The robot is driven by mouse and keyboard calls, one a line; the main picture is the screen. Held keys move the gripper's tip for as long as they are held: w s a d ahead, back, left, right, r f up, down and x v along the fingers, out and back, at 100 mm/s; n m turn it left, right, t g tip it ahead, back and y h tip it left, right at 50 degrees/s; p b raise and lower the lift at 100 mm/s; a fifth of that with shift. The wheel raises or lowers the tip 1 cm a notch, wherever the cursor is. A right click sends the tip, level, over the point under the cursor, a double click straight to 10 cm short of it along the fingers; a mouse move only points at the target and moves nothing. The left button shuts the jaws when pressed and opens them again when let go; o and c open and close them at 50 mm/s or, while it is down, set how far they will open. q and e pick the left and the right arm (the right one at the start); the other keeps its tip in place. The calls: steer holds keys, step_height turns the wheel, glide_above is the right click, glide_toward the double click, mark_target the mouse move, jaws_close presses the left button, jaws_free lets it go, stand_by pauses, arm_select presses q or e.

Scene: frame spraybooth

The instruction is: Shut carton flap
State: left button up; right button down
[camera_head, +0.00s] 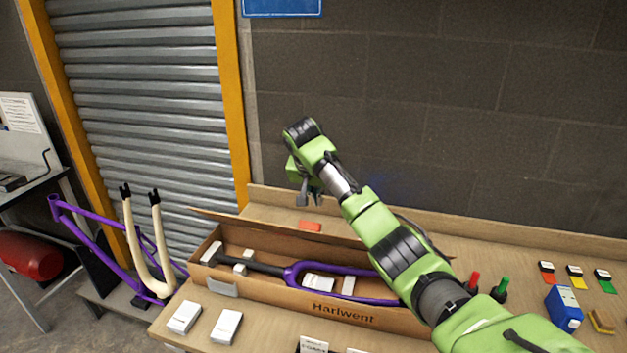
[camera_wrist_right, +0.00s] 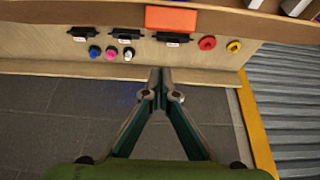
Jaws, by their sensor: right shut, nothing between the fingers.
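The brown carton (camera_head: 335,309), marked "Harlwent", lies open on the bench. A purple fork with a dark steerer (camera_head: 300,271) and several small white pieces lie inside. A long cardboard flap (camera_head: 228,218) stands out along the carton's back edge; my right arm hides its right part. My right gripper (camera_head: 309,196) is above and behind the carton, apart from the flap. My left gripper is not in view.
An orange-red block (camera_head: 310,226) lies behind the carton. White boxes (camera_head: 226,325) sit in front. Red and green handles (camera_head: 490,287), a blue item (camera_head: 564,309) and colored pads (camera_head: 575,276) are at right. A wall stands close behind the bench.

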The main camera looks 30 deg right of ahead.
mark_target(316, 232)
steer(key=shift+s+a+f+p, duration=0.75)
steer(key=shift+s+a, duration=0.2)
steer(key=shift+a, duration=0.15)
steer(key=shift+s+a+f, duration=0.1)
steer(key=shift+s+a, duration=0.05)
steer(key=shift+a, duration=0.05)
steer(key=shift+a+f, duration=0.1)
steer(key=shift+f, duration=0.2)
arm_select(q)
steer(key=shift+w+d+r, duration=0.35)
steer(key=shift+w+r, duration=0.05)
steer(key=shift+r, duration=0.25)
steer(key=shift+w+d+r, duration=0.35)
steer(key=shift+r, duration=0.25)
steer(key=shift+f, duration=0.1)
